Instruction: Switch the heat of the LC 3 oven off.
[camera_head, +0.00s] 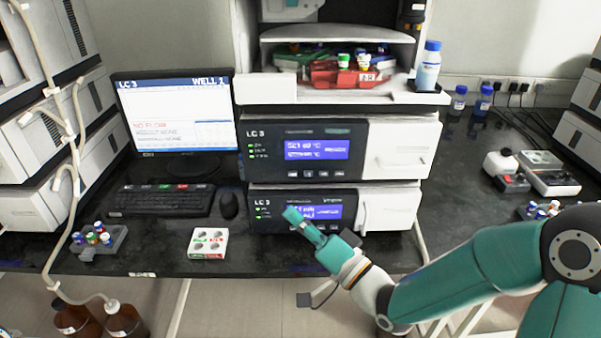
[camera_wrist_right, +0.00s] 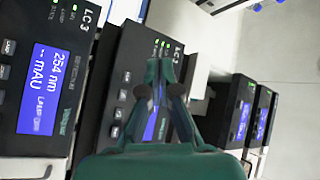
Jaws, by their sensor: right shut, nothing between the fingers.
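The LC 3 oven (camera_head: 267,150) is the upper of two stacked LC 3 units. Its blue display (camera_head: 317,149) shows a set temperature in °C, with a row of small buttons (camera_head: 308,174) below. In the right wrist view the oven's dark panel (camera_wrist_right: 114,75) appears turned on its side, its display partly hidden behind my fingers. My right gripper (camera_head: 299,219) is shut and empty. In the head view it overlaps the lower unit's panel; in the wrist view its fingertips (camera_wrist_right: 160,72) overlap the oven panel. I cannot see contact. My left gripper is not in view.
The lower LC 3 unit (camera_head: 270,197) reads 254 nm and lamp off in the wrist view (camera_wrist_right: 45,85). A monitor (camera_head: 178,112), keyboard (camera_head: 160,200) and mouse (camera_head: 229,205) stand left. A tray with bottles tops the stack.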

